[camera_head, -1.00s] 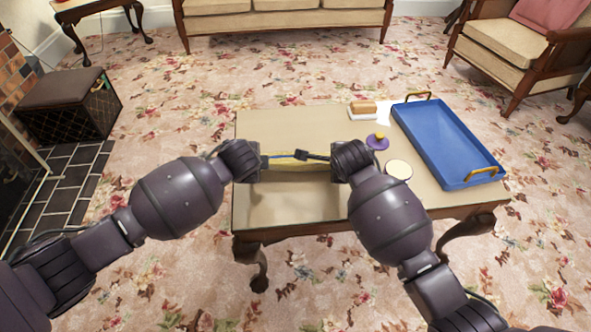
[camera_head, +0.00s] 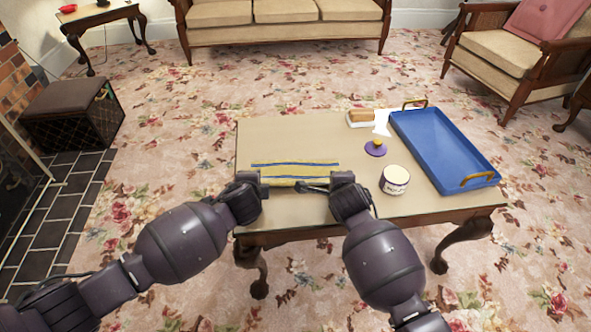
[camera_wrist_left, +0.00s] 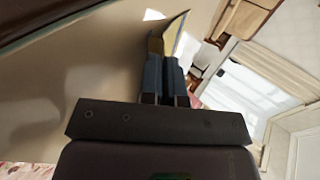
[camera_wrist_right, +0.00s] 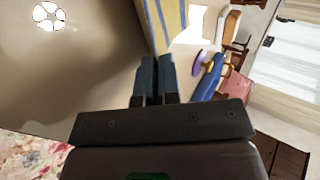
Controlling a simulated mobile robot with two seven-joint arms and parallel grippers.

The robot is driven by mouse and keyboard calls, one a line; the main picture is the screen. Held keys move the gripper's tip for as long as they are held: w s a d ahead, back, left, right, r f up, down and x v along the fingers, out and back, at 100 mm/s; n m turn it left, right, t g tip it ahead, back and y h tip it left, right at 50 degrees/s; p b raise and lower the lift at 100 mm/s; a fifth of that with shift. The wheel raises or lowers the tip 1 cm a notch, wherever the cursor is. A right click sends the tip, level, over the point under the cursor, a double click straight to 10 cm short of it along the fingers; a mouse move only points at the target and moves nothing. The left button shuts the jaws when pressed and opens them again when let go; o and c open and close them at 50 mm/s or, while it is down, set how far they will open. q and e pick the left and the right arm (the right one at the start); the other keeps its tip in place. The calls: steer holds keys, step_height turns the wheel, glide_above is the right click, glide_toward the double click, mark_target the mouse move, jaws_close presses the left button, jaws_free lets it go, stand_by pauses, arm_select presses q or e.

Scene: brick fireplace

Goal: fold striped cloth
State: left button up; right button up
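The striped cloth (camera_head: 295,171), yellow with blue stripes, lies as a narrow band across the tabletop. Its near edge runs between my two grippers. My left gripper (camera_head: 266,184) is at the left end of that edge; in the left wrist view its closed-up fingers (camera_wrist_left: 163,58) meet the cloth (camera_wrist_left: 175,38). My right gripper (camera_head: 326,187) is at the right end; in the right wrist view its nearly closed fingers (camera_wrist_right: 157,60) meet a cloth corner (camera_wrist_right: 163,25). Both appear to pinch the cloth. How the layers lie under the near edge is hidden.
The coffee table (camera_head: 290,130) is clear behind the cloth. To the right stand a white labelled jar (camera_head: 395,180), a purple object with a yellow knob (camera_head: 376,148), a butter dish (camera_head: 361,117) and a blue tray (camera_head: 440,150). The jar is close to my right gripper.

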arm_select(q)
steer(key=o, duration=0.8)
arm_select(e)
steer(key=o, duration=0.8)
